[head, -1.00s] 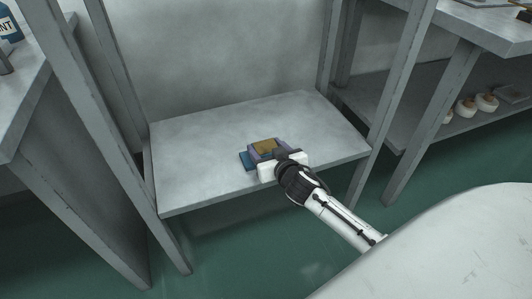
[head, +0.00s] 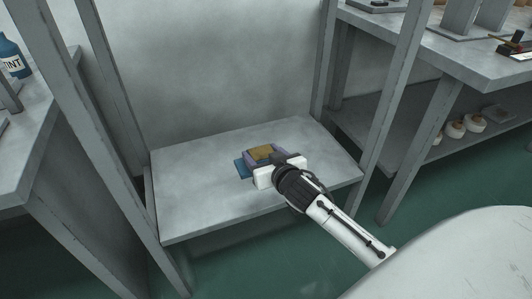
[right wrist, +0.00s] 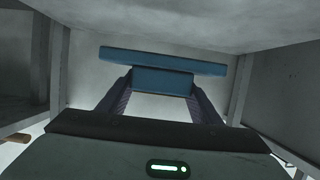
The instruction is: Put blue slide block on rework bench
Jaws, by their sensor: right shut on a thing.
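The blue slide block (head: 242,169) is at my right gripper (head: 262,157), over the bare grey shelf in the head view. A tan top face (head: 262,152) shows between the purple-grey fingers. In the right wrist view the blue block (right wrist: 162,82) sits between the two fingertips (right wrist: 160,92), with a wider blue bar (right wrist: 160,60) beyond them. The right gripper is shut on it. I cannot tell whether the block touches the shelf. My left gripper is not in view. I cannot tell which surface is the rework bench.
The grey shelf (head: 195,200) has upright posts around it, one (head: 100,130) at the left and one (head: 395,90) at the right. A bench (head: 460,60) with several items stands at the right, with white round things (head: 455,129) below. A blue bottle (head: 12,60) stands at the left.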

